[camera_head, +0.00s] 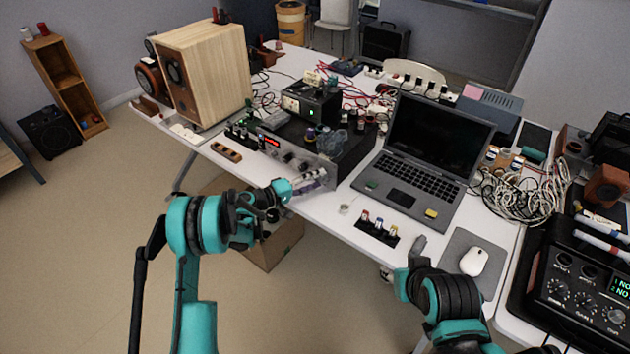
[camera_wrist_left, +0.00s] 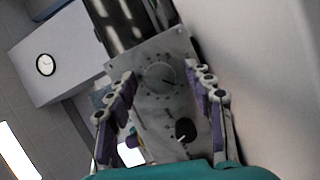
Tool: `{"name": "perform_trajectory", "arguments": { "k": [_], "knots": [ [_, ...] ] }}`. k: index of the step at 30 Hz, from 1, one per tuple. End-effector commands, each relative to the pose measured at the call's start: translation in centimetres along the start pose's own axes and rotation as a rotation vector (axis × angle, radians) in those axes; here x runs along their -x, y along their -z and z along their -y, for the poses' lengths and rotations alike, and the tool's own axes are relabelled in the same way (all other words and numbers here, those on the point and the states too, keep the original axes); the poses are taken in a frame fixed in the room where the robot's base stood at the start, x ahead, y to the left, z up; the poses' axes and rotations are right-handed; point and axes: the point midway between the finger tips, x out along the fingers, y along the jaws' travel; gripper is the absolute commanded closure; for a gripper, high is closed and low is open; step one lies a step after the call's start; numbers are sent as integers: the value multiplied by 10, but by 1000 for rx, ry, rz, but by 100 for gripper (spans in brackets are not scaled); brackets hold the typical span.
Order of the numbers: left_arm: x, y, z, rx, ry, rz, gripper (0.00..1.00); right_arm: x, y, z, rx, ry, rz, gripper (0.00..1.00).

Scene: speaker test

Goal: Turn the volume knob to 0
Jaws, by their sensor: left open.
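A dark amplifier-like unit with a metal front panel (camera_head: 290,155) stands on the table in the head view. In the left wrist view its grey panel (camera_wrist_left: 150,60) carries a large silver knob (camera_wrist_left: 160,76) with a tick scale around it, and a black knob (camera_wrist_left: 185,130) with a pale pointer mark. Labels are too small to read. My left gripper (camera_head: 308,183) is at the panel's right end; in the wrist view its open fingers (camera_wrist_left: 161,80) lie either side of the silver knob, with visible gaps. My right gripper (camera_head: 418,247) is near the table's front edge, its fingers unclear.
An open laptop (camera_head: 437,140) stands right of the unit. A wooden speaker (camera_head: 205,75) is at the left. A small strip of colored connectors (camera_head: 377,230), a mouse (camera_head: 474,261) and a cable coil (camera_head: 520,195) lie nearby.

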Motion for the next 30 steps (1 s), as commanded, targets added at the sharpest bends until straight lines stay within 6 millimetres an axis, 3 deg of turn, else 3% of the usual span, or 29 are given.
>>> {"name": "perform_trajectory", "arguments": {
  "k": [5, 18, 24, 30],
  "knots": [
    [17, 1, 0, 0, 1, -3, 48, 0, 0, 0, 0, 0, 0, 60],
    [105, 1, 1, 0, 1, -3, 48, 0, 0, 0, 0, 0, 0, 60],
    [119, 0, 0, 0, 0, -1, 48, 0, 0, 0, 0, 0, 0, 60],
    [120, 0, 0, 0, 0, 0, 48, 0, 0, 0, 0, 0, 0, 60]
  ]
}}
